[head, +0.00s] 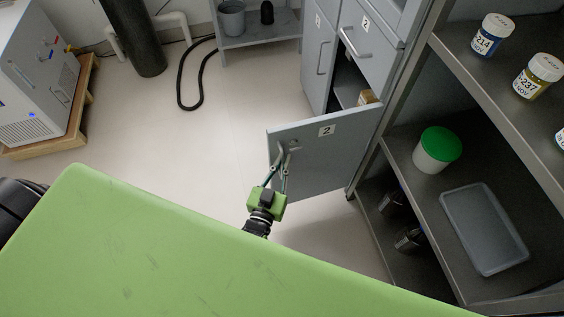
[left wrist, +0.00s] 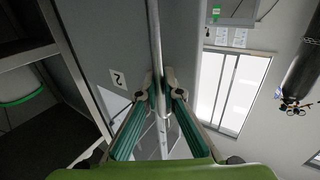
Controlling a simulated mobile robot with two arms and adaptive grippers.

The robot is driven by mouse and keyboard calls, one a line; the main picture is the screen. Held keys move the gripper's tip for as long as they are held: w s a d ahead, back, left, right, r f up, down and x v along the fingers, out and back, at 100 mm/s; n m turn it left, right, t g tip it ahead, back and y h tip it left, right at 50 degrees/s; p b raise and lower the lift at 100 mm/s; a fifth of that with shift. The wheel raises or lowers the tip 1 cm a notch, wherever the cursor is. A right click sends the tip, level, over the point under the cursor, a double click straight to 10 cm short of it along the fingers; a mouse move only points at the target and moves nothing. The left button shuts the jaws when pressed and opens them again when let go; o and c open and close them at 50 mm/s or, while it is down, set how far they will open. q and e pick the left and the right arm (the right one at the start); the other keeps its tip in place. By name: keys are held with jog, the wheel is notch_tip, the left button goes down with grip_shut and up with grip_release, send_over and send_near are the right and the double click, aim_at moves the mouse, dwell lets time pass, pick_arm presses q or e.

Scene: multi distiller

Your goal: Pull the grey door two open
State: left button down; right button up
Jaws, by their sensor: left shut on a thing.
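The grey door two (head: 335,155), labelled "2", is swung open from its cabinet, and the dark interior with a small tan box (head: 368,97) shows behind it. My left gripper (head: 279,172) is at the door's handle, near its free edge. In the left wrist view the green-padded fingers (left wrist: 161,98) close around the vertical metal handle (left wrist: 156,45), with the door (left wrist: 95,60) and its "2" label beside it. My right gripper is not seen.
A grey drawer (head: 366,45) with its own "2" label is above the opening. A shelf rack (head: 425,185) at right holds labelled jars, a green-lidded tub (head: 437,150) and a tray (head: 483,228). A black hose (head: 183,85) lies on the floor. Floor left of the door is clear.

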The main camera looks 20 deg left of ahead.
pick_arm(q)
jog(key=shift+a, duration=0.2)
jog(key=c, duration=2.2)
grip_release()
jog(key=shift+s, duration=0.1)
jog(key=shift+s+d, duration=0.1)
jog(key=shift+s, duration=0.05)
jog(key=s, duration=1.1)
jog(key=shift+s+d, duration=0.25)
jog(key=shift+s, duration=0.1)
